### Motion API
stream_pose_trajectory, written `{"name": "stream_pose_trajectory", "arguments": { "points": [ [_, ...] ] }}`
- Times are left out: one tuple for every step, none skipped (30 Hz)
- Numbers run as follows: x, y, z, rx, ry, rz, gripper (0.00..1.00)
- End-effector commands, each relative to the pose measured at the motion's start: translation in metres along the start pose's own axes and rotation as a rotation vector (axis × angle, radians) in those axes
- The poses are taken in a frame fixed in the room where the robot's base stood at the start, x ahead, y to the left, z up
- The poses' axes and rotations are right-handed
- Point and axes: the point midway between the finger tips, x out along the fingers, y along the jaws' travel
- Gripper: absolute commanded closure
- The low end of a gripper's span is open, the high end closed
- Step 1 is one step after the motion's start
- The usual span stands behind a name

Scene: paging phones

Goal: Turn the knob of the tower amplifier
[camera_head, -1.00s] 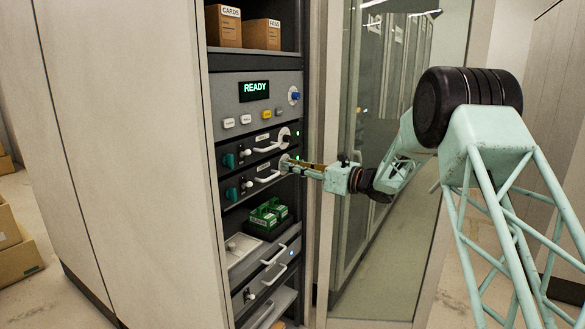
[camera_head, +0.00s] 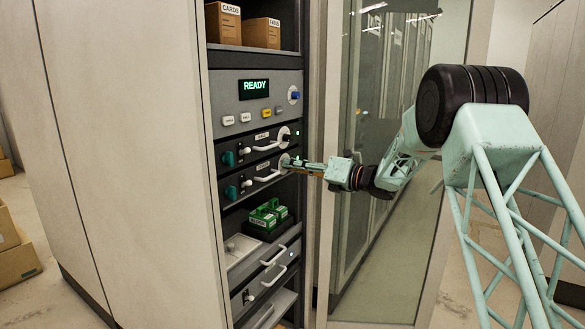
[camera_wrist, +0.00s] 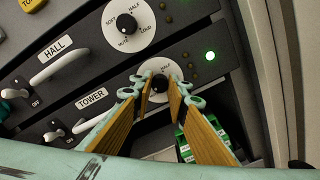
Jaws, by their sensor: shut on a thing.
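The tower amplifier (camera_head: 262,181) is a dark panel in the rack. Its TOWER label (camera_wrist: 91,97) and white handle (camera_wrist: 97,127) show in the wrist view. Its dark knob (camera_wrist: 158,90) sits in a pale round dial, which also shows in the head view (camera_head: 285,160). My gripper (camera_wrist: 160,82) has its two wood-faced fingers on either side of this knob, shut on it. In the head view my gripper (camera_head: 295,164) reaches the panel from the right. The fingers cover much of the dial, so the knob's pointer cannot be read.
The hall amplifier (camera_head: 250,147) sits just above, with its own knob (camera_wrist: 127,24). Green boxes (camera_head: 268,214) stand on the shelf below. An open glass door (camera_head: 385,200) is at the right.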

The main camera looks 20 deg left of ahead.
Motion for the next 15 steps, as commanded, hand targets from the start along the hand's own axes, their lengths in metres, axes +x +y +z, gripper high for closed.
{"name": "stream_pose_trajectory", "arguments": {
  "points": [
    [0.0, -0.0001, -0.0001, 0.034, 0.001, 0.0, 0.95],
    [0.0, -0.0001, -0.0001, 0.055, 0.002, 0.0, 0.95],
    [0.0, -0.0001, 0.0, 0.084, 0.003, 0.0, 0.95],
    [0.0, -0.0001, 0.0001, 0.107, 0.003, 0.0, 0.95],
    [0.0, -0.0002, 0.0001, 0.129, 0.004, 0.0, 0.95],
    [0.0, -0.0002, 0.0001, 0.159, 0.005, 0.0, 0.95],
    [0.0, -0.0002, 0.0002, 0.181, 0.006, 0.0, 0.95],
    [0.0, -0.0003, 0.0002, 0.203, 0.006, 0.0, 0.95],
    [0.0, -0.0003, 0.0002, 0.234, 0.007, 0.0, 0.95],
    [0.0, -0.0004, 0.0002, 0.256, 0.008, 0.0, 0.95],
    [0.0, -0.0004, 0.0003, 0.278, 0.009, 0.0, 0.95],
    [0.0, -0.0004, 0.0002, 0.309, 0.01, 0.0, 0.95],
    [0.0, -0.0005, 0.0002, 0.332, 0.011, 0.0, 0.95],
    [0.0, -0.0005, 0.0002, 0.355, 0.011, 0.0, 0.95],
    [0.0001, -0.0006, 0.0002, 0.386, 0.012, 0.0, 0.95]
  ]
}}
